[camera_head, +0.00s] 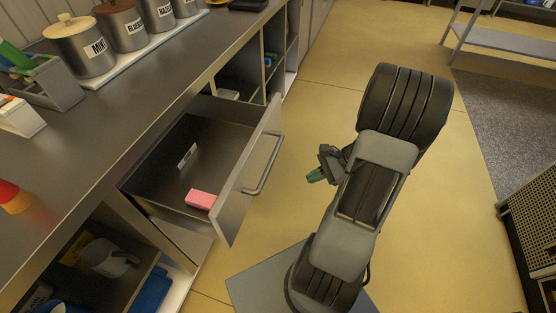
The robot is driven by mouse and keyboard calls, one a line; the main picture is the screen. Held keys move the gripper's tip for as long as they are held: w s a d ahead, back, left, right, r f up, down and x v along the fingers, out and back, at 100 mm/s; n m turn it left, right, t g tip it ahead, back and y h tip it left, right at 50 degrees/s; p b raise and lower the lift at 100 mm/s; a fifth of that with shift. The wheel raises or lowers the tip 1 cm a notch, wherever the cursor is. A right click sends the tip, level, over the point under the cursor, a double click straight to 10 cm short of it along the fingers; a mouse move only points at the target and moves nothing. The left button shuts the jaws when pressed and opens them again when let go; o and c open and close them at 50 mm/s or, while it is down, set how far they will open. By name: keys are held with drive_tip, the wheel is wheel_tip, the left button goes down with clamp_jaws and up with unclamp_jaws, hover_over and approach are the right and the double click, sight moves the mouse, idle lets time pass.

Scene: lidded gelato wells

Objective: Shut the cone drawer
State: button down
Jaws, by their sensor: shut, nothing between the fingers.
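The cone drawer (158,160) stands pulled out from under the counter, its inside in plain view. Its front panel (236,188) faces right and carries a bar handle (268,165). A pink block (201,199) and a small label (187,156) show inside the drawer. My gripper (316,176) is to the right of the handle, apart from it, with clear floor seen between them. It looks small and partly hidden by my arm. It is shut with nothing in it.
Lidded wells, one marked MINT (83,50), stand on the counter (120,112). Open shelves (268,60) lie beyond the drawer and a lower cubby (105,262) nearer. The yellow floor (310,120) is clear right of the drawer.

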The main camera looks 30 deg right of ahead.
drive_tip(key=w+d+f+m+t+y+b, duration=0.1)
drive_tip(key=w+d+f+m+t+y, duration=0.1)
drive_tip(key=w+d+f+m+t, duration=0.25)
drive_tip(key=m+t, duration=0.4)
drive_tip(key=t, duration=0.1)
approach(271, 140)
drive_tip(key=shift+y, duration=0.3)
drive_tip(key=b+x, duration=0.2)
drive_tip(key=x, duration=0.5)
drive_tip(key=shift+w+a+f, duration=0.1)
drive_tip(key=shift+w+f, duration=0.05)
drive_tip(key=shift+w, duration=0.15)
